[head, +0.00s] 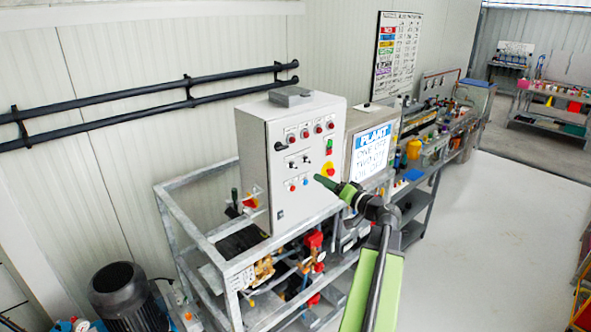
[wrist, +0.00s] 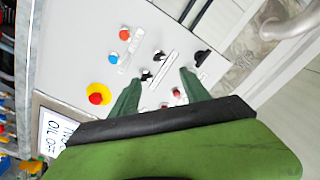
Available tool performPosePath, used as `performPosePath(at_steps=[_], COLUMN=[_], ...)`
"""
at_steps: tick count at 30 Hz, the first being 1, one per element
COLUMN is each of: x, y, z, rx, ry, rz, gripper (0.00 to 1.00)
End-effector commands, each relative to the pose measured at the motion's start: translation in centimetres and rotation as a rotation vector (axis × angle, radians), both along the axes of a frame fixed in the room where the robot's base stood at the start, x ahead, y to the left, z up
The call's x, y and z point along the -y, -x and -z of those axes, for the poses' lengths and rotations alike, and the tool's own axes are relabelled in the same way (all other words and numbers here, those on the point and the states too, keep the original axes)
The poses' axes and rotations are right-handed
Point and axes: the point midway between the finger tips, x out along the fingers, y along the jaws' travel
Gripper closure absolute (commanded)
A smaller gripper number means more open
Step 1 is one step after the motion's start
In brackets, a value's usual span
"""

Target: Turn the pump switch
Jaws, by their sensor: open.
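A grey control box (head: 264,168) stands on a metal frame, its front panel facing my arm. Two small black switches sit mid-panel: one (wrist: 147,74) beside the other (wrist: 160,56) in the wrist view. A larger black rotary switch (head: 281,146) is at the panel's upper left; it also shows in the wrist view (wrist: 202,57). Labels are too small to read, so I cannot tell which is the pump switch. My gripper (wrist: 159,75) is open and empty, its green fingers apart before the panel, the small switches between them in view. In the head view my gripper (head: 322,181) overlaps the panel's lower right.
A red-on-yellow emergency stop (head: 328,169) is close to my gripper in the head view. Red and blue buttons (wrist: 113,57) and red lights share the panel. A sign (head: 372,153) stands to the right. Pipes run along the wall; open floor lies right.

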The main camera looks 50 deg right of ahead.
Motion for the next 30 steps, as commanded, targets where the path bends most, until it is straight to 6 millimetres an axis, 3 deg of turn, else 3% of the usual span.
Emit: performPosePath(at_steps=[9, 15, 21, 29, 30], x=[0.7, 1.0, 1.1, 1.1, 1.1], y=[-8.4, -12.3, -14.0, -14.0, -14.0], z=[0.0, 0.0, 0.0, 0.0, 0.0], rx=[-0.001, -0.001, -0.001, -0.001, -0.001], ry=[-0.001, -0.001, -0.001, -0.001, -0.001], rz=[-0.003, -0.001, 0.001, 0.001, 0.001], gripper=[0.45, 0.45, 0.45, 0.45, 0.49])
